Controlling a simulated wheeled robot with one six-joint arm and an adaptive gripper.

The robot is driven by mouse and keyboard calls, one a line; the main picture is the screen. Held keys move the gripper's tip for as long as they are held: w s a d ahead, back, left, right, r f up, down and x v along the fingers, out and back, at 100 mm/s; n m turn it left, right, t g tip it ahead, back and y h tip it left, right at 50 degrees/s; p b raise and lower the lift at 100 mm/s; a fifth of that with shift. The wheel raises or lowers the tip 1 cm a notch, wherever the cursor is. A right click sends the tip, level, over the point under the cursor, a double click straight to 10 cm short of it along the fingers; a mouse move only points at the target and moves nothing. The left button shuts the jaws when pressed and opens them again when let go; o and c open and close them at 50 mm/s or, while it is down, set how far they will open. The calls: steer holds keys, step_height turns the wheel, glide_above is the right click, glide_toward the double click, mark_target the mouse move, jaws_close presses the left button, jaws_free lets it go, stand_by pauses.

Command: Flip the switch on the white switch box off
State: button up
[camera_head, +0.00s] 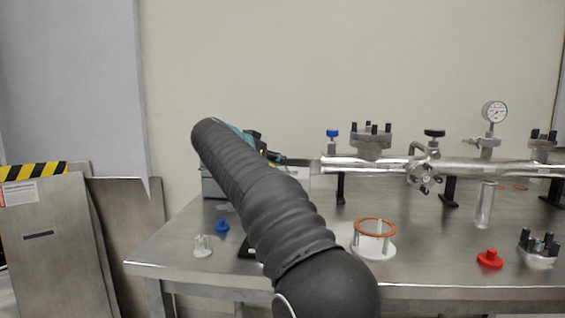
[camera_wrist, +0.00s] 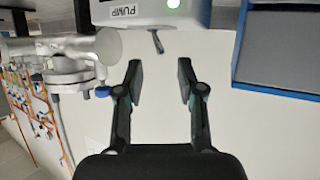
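A metal pipe assembly (camera_head: 380,163) with valves and a gauge (camera_head: 495,111) runs along the steel table (camera_head: 440,285) to the right. A blue knob (camera_head: 222,226), a ring on posts (camera_head: 375,228) and a red cap (camera_head: 490,259) stand on the table. A blue-edged panel (camera_wrist: 285,50) is at the wrist view's right.

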mark_target(286, 166)
steer(key=shift+x, duration=2.6)
